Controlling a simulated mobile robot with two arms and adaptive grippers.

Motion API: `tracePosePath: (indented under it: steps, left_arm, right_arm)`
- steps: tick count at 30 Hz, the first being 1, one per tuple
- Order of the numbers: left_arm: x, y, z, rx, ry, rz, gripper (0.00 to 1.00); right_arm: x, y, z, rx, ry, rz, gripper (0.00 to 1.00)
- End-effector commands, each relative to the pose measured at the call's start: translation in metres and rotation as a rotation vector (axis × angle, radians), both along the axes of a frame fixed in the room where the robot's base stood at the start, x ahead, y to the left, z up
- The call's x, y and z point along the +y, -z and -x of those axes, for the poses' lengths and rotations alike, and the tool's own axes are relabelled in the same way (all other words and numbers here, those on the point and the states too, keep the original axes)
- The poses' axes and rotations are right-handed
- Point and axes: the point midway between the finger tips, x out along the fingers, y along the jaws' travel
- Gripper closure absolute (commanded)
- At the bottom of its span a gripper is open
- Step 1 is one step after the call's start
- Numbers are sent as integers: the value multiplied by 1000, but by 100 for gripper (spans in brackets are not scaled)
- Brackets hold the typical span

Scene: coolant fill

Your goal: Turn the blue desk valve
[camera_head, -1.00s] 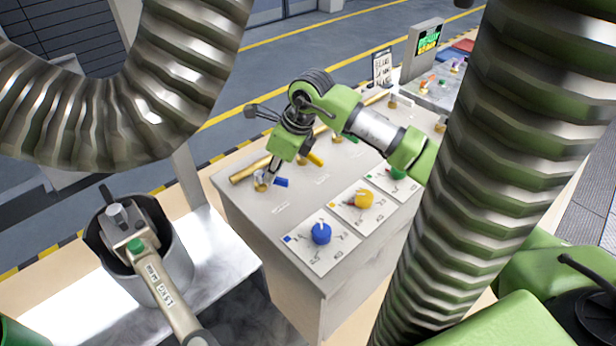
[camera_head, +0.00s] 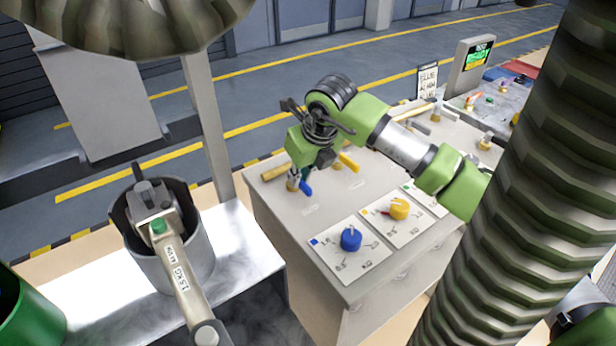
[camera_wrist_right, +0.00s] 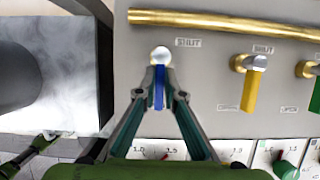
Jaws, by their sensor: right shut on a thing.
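The blue desk valve handle (camera_head: 306,187) sits on a brass fitting at the left end of the light grey desk. In the right wrist view the blue handle (camera_wrist_right: 159,88) points straight down from its round brass knob (camera_wrist_right: 161,55), square to the brass pipe. My right gripper (camera_head: 298,176) reaches down to it from above, partly hiding the fitting. In the right wrist view my right gripper (camera_wrist_right: 159,80) has a finger on each side of the handle, shut on it close to the knob.
A brass pipe (camera_wrist_right: 220,20) runs behind the valves. A yellow valve handle (camera_head: 348,162) stands just right. Blue (camera_head: 351,239) and yellow (camera_head: 399,208) dials sit on the desk's front. A grey bucket (camera_head: 190,262) holding a tool stands left.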

Motion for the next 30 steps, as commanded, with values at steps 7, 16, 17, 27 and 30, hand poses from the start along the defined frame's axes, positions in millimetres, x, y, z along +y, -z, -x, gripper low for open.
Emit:
tracePosePath:
  steps: [7,16,17,27,30]
  left_arm:
    - [0,0,1,1,0,0,100]
    - [0,0,0,1,0,0,100]
    - [0,0,0,1,0,0,100]
    - [2,0,0,0,0,-2,100]
    - [1,0,0,-1,0,-1,100]
  right_arm:
    - [0,-1,-1,0,6,-4,100]
    - [0,-1,0,1,3,-3,74]
    - [0,0,0,1,3,-3,74]
    - [-5,-21,6,-3,2,-3,74]
    - [-9,-41,12,-4,2,-3,74]
